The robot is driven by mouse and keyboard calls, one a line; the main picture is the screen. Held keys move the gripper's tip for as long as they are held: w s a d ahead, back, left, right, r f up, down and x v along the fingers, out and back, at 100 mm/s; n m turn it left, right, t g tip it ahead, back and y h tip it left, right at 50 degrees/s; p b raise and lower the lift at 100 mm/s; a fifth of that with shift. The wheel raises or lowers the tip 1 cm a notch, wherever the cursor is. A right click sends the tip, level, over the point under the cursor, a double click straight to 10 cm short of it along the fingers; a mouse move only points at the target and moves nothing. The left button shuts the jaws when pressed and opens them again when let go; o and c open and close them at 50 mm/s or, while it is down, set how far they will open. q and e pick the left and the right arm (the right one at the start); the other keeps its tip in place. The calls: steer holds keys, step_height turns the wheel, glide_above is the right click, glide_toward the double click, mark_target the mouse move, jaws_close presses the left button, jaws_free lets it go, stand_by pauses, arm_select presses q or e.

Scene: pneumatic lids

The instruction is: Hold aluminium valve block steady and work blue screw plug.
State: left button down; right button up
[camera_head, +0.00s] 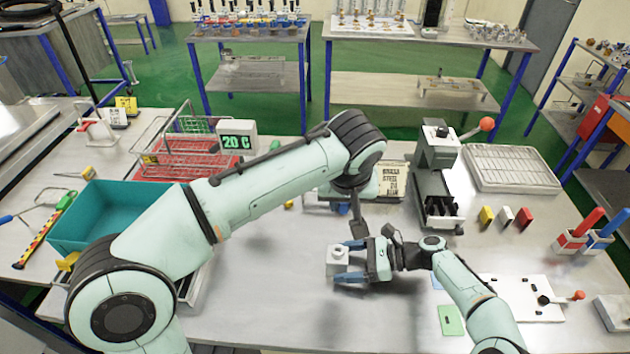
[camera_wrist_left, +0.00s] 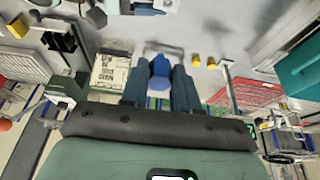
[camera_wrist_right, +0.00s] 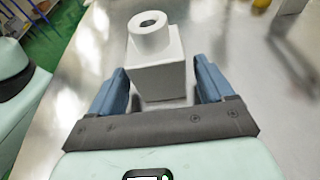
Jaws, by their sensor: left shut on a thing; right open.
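The aluminium valve block (camera_wrist_right: 158,72) is a pale box with a round boss and a dark hole on top. In the head view the block (camera_head: 338,262) stands on the table between the fingers of my right gripper (camera_head: 350,261). That gripper is open, with a gap beside the block in the right wrist view. My left gripper (camera_wrist_left: 160,70) is shut on the blue screw plug (camera_wrist_left: 159,66), in the left wrist view. In the head view my left arm largely hides this gripper, behind the block and away from it. The plug's lower end is not clear.
A press with a red knob (camera_head: 437,165) and a lettered card (camera_head: 392,180) stand behind. A white plate (camera_head: 520,298) and green card (camera_head: 451,320) lie right. The table in front is clear.

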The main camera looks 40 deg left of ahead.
steer(key=shift+c, duration=0.3)
steer(key=shift+r, duration=0.1)
steer(key=c, duration=0.8)
steer(key=shift+c, duration=0.2)
arm_select(q)
steer(key=shift+r, duration=0.3)
arm_select(e)
steer(key=shift+f, duration=0.2)
steer(key=shift+s+f, duration=0.1)
steer(key=shift+f, duration=0.25)
arm_select(q)
steer(key=shift+f, duration=0.1)
steer(key=shift+m+g+h, duration=0.3)
steer(key=shift+g+h, duration=0.1)
steer(key=shift+g, duration=0.2)
step_height(320, 180, down, 6)
steer(key=shift+s+a+r, duration=0.1)
steer(key=shift+r, duration=0.05)
